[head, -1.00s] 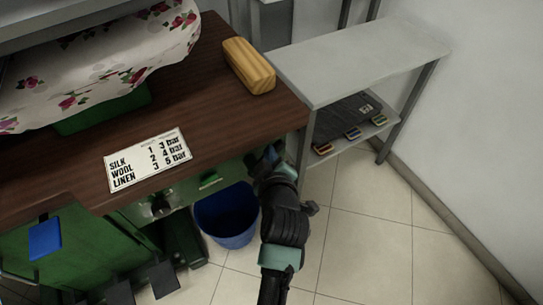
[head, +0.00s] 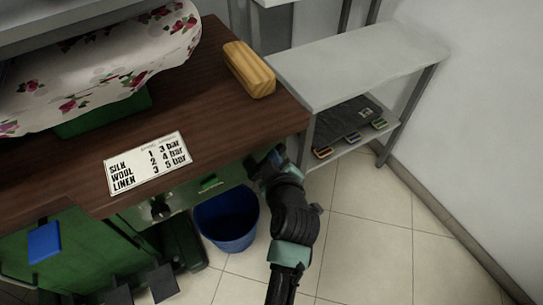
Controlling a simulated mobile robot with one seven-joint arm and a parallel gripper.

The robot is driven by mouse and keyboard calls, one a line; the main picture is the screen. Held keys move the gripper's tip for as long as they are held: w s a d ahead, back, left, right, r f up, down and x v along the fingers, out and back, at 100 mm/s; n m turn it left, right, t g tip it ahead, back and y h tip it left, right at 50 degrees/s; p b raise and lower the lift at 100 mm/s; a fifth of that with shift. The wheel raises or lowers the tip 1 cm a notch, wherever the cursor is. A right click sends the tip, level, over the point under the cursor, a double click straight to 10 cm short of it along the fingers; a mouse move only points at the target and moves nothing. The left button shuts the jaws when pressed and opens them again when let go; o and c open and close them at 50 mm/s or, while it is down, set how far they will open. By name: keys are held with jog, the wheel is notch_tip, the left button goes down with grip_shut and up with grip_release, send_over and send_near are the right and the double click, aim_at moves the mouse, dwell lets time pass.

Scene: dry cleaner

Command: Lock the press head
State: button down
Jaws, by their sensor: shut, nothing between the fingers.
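The floral-covered pressing bed (head: 95,65) sits at the upper left on a green support. A grey slab (head: 75,22), which may be the press head, shows above it at the top left edge, mostly out of view. I cannot make out a lock on it. My gripper (head: 259,163) is shut and empty at the front right edge of the brown table, beside the green front panel. Its fingertips are partly hidden by its own body and the table edge. A dark knob (head: 160,210) and a small green handle (head: 210,184) sit on the panel.
A wooden block (head: 249,70) and a silk, wool and linen pressure card (head: 148,163) lie on the brown table (head: 200,110). A blue bucket (head: 228,222) and dark pedals (head: 162,284) are below. A grey shelf (head: 355,65) stands right; tiled floor is clear beyond my arm.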

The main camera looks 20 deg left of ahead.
jog(key=shift+w+d, duration=0.1)
jog(key=shift+w, duration=0.05)
jog(key=w+d+f+m+g+y+b, duration=0.2)
jog(key=w+f+m+g+y+b, duration=0.1)
jog(key=f+m+g+y+b, duration=0.2)
notch_tip(320, 180, down, 4)
jog(key=m+g+b, duration=0.2)
jog(key=b, duration=0.1)
jog(key=shift+d+m+y+b, duration=0.2)
jog(key=shift+m+y+b, duration=0.1)
dwell(0.5)
jog(key=shift+f, duration=0.15)
dwell(0.4)
